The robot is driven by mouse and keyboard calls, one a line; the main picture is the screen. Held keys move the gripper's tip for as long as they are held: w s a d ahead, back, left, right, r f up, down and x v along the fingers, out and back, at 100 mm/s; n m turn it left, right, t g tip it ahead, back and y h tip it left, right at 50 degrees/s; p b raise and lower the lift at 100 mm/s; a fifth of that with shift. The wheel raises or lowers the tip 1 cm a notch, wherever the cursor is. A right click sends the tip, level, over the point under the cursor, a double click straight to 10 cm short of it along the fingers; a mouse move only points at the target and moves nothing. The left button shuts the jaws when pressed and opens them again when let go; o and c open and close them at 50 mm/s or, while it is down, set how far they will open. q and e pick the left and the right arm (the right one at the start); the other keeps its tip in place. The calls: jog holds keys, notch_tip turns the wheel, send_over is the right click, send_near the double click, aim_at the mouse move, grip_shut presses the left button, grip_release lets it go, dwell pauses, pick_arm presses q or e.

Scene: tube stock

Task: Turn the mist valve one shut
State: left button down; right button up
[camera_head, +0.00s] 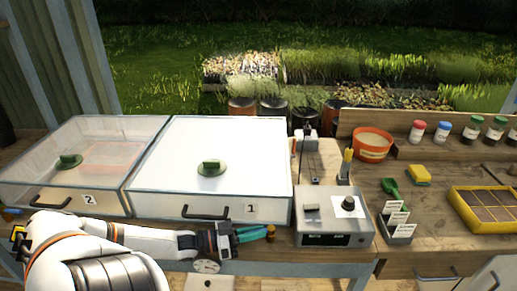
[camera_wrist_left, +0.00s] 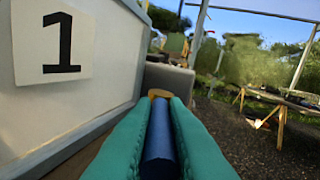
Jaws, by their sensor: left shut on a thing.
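My left gripper (camera_head: 252,234) has teal fingers and is at the front of the box marked 1, below its black handle. In the left wrist view the teal fingers (camera_wrist_left: 160,135) are shut on a blue bar (camera_wrist_left: 160,140), which I take to be the lever of mist valve one. The bar runs lengthwise between the fingers, with an orange-brown end (camera_wrist_left: 158,93) beyond them. That end also shows at the fingertips in the head view (camera_head: 271,231). The valve body is hidden by my gripper and arm. My right gripper is not in view.
Box 1 (camera_head: 240,138) has a white lid and box 2 (camera_head: 30,160) a clear one. A round dial (camera_head: 206,266) is below my left gripper. A grey control unit (camera_head: 333,239) with a black knob stands to its right. A yellow tray (camera_head: 460,205) is further right.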

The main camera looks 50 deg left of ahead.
pick_arm(q)
jog(key=shift+h, duration=0.3)
jog(key=c, duration=1.5)
grip_release()
jog(key=shift+o, duration=0.2)
jog(key=p+v, duration=0.1)
jog(key=v, duration=1.1)
